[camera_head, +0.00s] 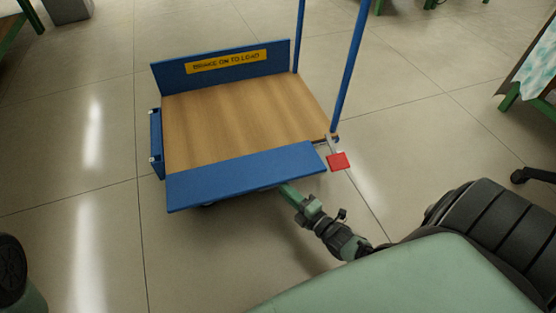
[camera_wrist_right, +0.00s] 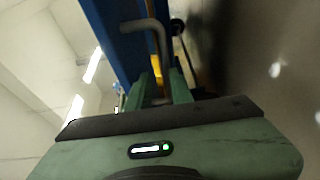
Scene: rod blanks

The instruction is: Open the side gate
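The cart (camera_head: 240,112) has a wooden deck. Its near side gate is a blue panel (camera_head: 245,178) along the deck's near edge; I cannot tell whether it is latched. My right gripper (camera_head: 287,189) reaches the panel's lower edge from the front, its tips partly hidden there. In the right wrist view, the gripper's two green fingers (camera_wrist_right: 168,88) stand apart, with a grey bent bar (camera_wrist_right: 162,42) running down between them. A gap shows beside the bar, and the blue panel (camera_wrist_right: 112,35) is close behind. My left gripper is out of view.
A far blue panel with a yellow sign (camera_head: 227,62) stands upright. Blue posts (camera_head: 350,65) rise at the cart's right, near a red plate (camera_head: 338,161). A small blue part (camera_head: 156,143) is on the left side. Floor left of the cart is clear.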

